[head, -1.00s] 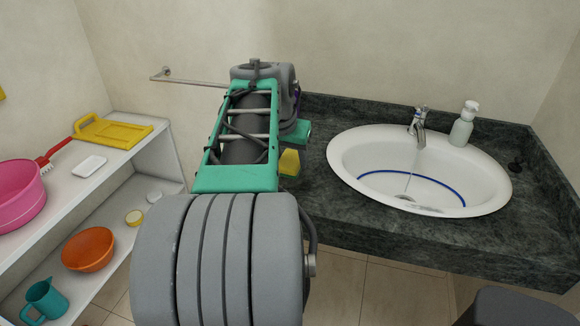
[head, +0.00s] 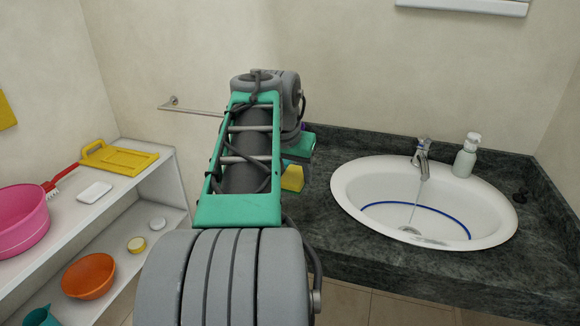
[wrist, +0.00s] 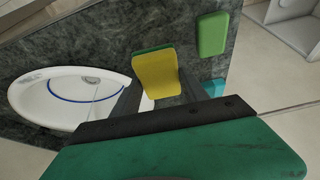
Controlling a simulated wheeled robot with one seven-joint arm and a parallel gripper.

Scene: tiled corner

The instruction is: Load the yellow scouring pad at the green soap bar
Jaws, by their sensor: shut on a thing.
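The yellow scouring pad (wrist: 156,76), with a green layer along its far edge, is held between the two dark fingers of my gripper (wrist: 160,84). It also shows in the head view (head: 292,178) just below my wrist, near the left end of the counter. The green soap bar (wrist: 213,34) lies on the dark counter in the wrist view, to the right of the pad and apart from it. I cannot make out the soap bar in the head view, where my arm covers part of the counter.
The white sink (head: 340,200) with running water and a soap dispenser (head: 466,158) are on the counter (head: 400,268). A small teal object (wrist: 214,88) lies near the counter edge. A white shelf (head: 150,178) at left holds a pink tub (head: 22,222) and yellow tray (head: 130,160).

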